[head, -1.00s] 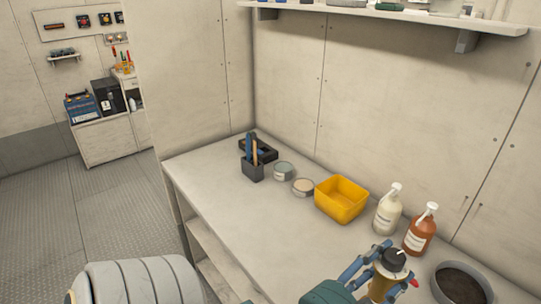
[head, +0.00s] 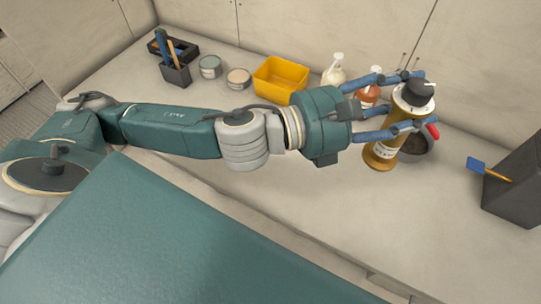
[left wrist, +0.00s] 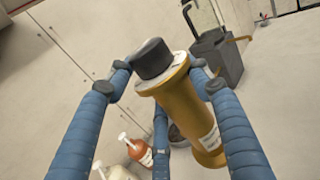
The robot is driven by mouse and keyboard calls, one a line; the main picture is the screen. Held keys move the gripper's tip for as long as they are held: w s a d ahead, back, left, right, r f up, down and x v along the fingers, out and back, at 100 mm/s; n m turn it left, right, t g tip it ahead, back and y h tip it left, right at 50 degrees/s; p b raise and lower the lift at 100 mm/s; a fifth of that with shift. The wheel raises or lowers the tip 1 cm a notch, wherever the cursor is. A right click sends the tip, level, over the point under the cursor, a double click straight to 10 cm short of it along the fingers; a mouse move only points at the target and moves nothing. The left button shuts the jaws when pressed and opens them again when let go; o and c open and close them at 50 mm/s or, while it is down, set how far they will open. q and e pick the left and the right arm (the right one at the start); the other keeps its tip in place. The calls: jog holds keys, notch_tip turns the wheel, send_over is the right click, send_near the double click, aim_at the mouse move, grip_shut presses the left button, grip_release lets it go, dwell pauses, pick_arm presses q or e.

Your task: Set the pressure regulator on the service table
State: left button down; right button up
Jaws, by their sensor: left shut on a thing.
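The pressure regulator (head: 385,152) is a gold cylinder with a black knob on a pale collar, a paper label and a small red part at its side. My left gripper (head: 405,100) is shut on it, its blue fingers around the upper body. In the left wrist view the regulator (left wrist: 190,110) is tilted between the fingers of the left gripper (left wrist: 165,85). It appears in front of the service table (head: 290,170); whether its base touches the top cannot be told. My right gripper is not in view.
A yellow bin (head: 280,77), two round tins (head: 238,78), a tool holder (head: 176,74), a white pump bottle (head: 334,72) and an orange one (head: 368,95) stand along the back. A dark bowl (head: 418,143) is behind the regulator. A dark box (head: 512,185) is at right. The front middle is bare.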

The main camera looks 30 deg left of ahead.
pick_arm(q)
jog(key=shift+w+a+r+m+g+h, duration=0.2)
jog(key=shift+r+m+g+h, duration=0.1)
jog(key=shift+h, duration=0.1)
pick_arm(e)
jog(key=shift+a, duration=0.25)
pick_arm(q)
jog(key=shift+d+f, duration=0.15)
jog(key=shift+f, duration=0.35)
notch_tip(320, 180, down, 19)
jog(key=b, duration=0.6)
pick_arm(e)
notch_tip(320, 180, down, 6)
pick_arm(q)
jog(key=shift+f, duration=0.1)
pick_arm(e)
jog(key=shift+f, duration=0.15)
pick_arm(q)
jog(key=shift+f+b, duration=0.15)
jog(key=shift+b, duration=0.15)
jog(key=c, duration=0.8)
grip_release()
jog(key=shift+o, duration=0.2)
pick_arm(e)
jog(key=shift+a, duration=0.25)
